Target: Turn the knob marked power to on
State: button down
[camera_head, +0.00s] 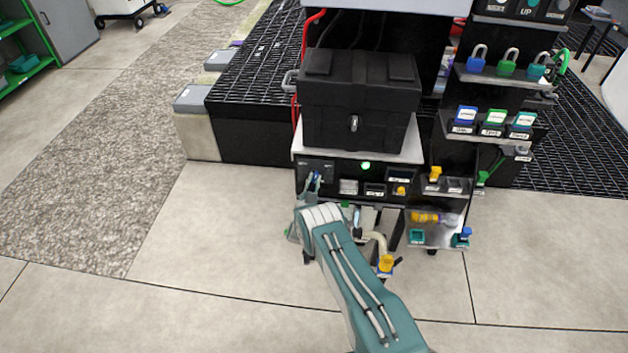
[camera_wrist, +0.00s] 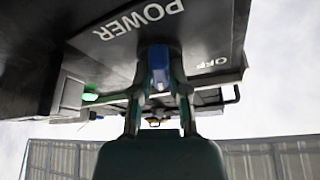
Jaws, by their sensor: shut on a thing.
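The blue power knob (camera_wrist: 158,62) is on a black panel (camera_wrist: 85,55) in the wrist view, next to the white word POWER. A smaller OFF mark shows to its right; I see no ON mark. My gripper (camera_wrist: 160,80) is shut on the knob, with a finger on each side. The fingers hide the knob's sides, and I cannot tell which mark it points at. In the head view, my gripper (camera_head: 313,183) is at the left end of the panel (camera_head: 330,166), with the knob (camera_head: 317,176) small between its fingers.
A lit green lamp (camera_head: 365,164) is on the panel, right of the knob. A black case (camera_head: 360,100) stands above it. Shelves with colored padlocks (camera_head: 508,65) and a yellow part (camera_head: 427,217) are to the right. The floor in front and at left is clear.

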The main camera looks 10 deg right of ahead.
jog(key=shift+w+a+r+m+g+h, duration=0.1)
jog(key=shift+m+g+h, duration=0.4)
jog(key=shift+m, duration=1)
jog(key=shift+w+m+g+h, duration=0.1)
jog(key=shift+m+g+h, duration=0.4)
jog(key=shift+m, duration=1)
jog(key=c, duration=0.6)
grip_release()
jog(key=v, duration=1.2)
jog(key=shift+r, duration=0.1)
